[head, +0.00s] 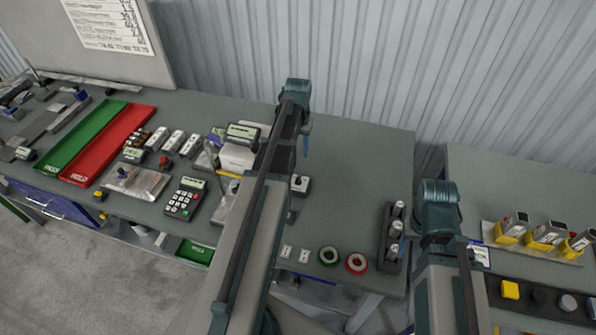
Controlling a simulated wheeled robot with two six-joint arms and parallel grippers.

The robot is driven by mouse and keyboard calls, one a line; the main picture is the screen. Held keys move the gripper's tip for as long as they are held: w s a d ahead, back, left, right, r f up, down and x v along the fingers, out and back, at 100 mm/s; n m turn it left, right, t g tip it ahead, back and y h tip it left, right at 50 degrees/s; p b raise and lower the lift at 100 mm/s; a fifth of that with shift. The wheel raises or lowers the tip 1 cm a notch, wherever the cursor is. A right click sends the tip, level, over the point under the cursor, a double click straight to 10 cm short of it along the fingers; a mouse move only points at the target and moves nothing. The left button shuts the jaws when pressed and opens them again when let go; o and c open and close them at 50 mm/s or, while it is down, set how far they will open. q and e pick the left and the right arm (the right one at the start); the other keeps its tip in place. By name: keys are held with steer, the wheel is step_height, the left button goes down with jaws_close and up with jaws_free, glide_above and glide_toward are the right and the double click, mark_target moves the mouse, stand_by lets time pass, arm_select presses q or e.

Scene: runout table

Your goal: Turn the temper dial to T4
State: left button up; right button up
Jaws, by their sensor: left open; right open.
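A small box with a pale face and a dark knob (300,184) stands on the grey table just right of my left arm. It looks like the temper dial, but its marks and setting are too small to read. My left arm reaches across the table. What looks like a blue finger of my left gripper (305,147) shows beside the arm, above the small box in the picture and apart from it. The rest of that gripper is hidden by the arm; it is open and holds nothing that I can see. My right arm is folded at the right, and its gripper does not show.
Left of my arm are a keypad device (185,198), a red tray (108,145) and a green tray (84,138). A dark rack of cylinders (392,237), a green ring (329,256) and a red ring (356,263) lie at the right front. The table's back right is clear.

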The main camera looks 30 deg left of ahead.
mark_target(298, 178)
steer(key=shift+f, duration=0.1)
arm_select(q)
step_height(298, 178, down, 14)
steer(key=b, duration=1.3)
steer(key=shift+b, duration=0.4)
arm_select(e)
step_height(298, 178, down, 14)
steer(key=shift+r, duration=0.15)
arm_select(q)
steer(key=shift+r, duration=0.1)
jaws_close()
